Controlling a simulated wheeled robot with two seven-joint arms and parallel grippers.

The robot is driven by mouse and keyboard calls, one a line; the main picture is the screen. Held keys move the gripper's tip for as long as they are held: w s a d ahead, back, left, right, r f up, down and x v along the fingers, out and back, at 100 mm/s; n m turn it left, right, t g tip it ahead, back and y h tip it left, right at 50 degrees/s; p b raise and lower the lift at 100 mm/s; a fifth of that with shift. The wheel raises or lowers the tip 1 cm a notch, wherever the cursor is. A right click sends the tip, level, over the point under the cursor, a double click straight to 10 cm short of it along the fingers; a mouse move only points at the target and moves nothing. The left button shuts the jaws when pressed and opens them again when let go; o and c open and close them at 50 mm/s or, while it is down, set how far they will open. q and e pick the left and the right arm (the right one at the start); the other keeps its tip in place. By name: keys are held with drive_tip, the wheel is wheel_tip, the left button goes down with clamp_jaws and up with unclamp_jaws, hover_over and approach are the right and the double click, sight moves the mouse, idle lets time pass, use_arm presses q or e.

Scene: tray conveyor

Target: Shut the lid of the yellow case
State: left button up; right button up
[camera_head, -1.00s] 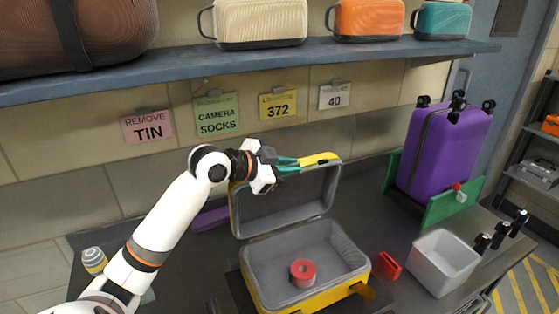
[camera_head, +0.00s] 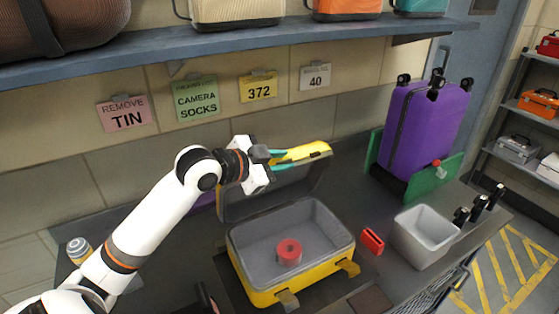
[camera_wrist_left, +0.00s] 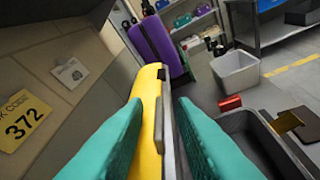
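The yellow case (camera_head: 322,270) lies open on the dark counter, with a grey inside. A red ring-shaped roll (camera_head: 288,252) is in its base. The lid (camera_head: 305,151) stands raised at the back, leaning somewhat over the base. My left gripper (camera_head: 286,160) has its teal fingers on both sides of the lid's upper edge. Two latches (camera_head: 350,268) hang at the case's front. My right gripper is not in view.
A red item (camera_head: 372,241) and a grey bin (camera_head: 422,237) stand right of the case. A purple suitcase (camera_head: 425,125) stands behind them by a green panel (camera_head: 433,180). A shelf with cases (camera_head: 240,50) hangs above. A small jar (camera_head: 79,250) is at left.

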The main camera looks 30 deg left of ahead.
use_arm(q)
drive_tip(key=shift+o, duration=0.2)
drive_tip(key=shift+s, duration=0.1)
drive_tip(key=shift+s+a, duration=0.1)
drive_tip(key=shift+s, duration=0.1)
drive_tip(key=b+v, duration=0.2)
drive_tip(key=v, duration=0.9)
drive_tip(key=shift+s+r, duration=0.15)
drive_tip(key=shift+r, duration=0.05)
